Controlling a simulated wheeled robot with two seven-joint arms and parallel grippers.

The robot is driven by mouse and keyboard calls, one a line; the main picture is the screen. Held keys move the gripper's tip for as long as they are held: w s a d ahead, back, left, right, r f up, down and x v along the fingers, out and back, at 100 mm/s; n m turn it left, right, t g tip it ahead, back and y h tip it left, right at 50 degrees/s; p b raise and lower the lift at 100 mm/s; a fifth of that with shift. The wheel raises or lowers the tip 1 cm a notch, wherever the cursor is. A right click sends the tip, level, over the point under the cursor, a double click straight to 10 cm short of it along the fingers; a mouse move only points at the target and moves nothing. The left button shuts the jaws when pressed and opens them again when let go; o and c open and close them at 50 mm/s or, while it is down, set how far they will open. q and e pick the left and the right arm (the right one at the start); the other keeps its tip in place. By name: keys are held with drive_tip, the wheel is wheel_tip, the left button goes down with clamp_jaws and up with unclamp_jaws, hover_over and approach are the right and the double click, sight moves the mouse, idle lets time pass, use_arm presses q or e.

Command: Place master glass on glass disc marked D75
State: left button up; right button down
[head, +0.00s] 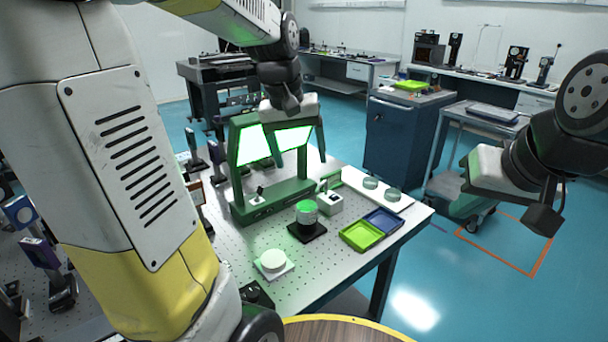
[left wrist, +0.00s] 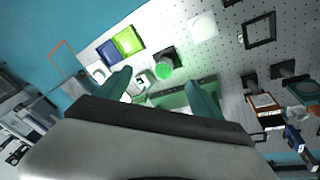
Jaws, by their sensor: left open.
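Two clear glass discs, one nearer the back (head: 371,182) and one nearer the front (head: 393,194), sit on a white strip at the table's right side. No D75 marking is legible, and I cannot tell which glass is the master.
A green frame with lit panels (head: 252,146) stands behind the cylinder, close to my left gripper. A small white box (head: 330,204), a yellow-green tray (head: 361,236), a blue tray (head: 384,220) and a white disc on a plate (head: 272,261) are on the perforated table.

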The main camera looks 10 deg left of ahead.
use_arm(q)
drive_tip(key=s+d+r+m+t, duration=0.1)
drive_tip(key=s+m+t, duration=0.1)
drive_tip(key=s, duration=1.2)
drive_tip(key=shift+d+r+m+t+h, duration=0.2)
drive_tip(key=shift+d+m+t+h, duration=0.15)
drive_tip(key=shift+t, duration=0.45)
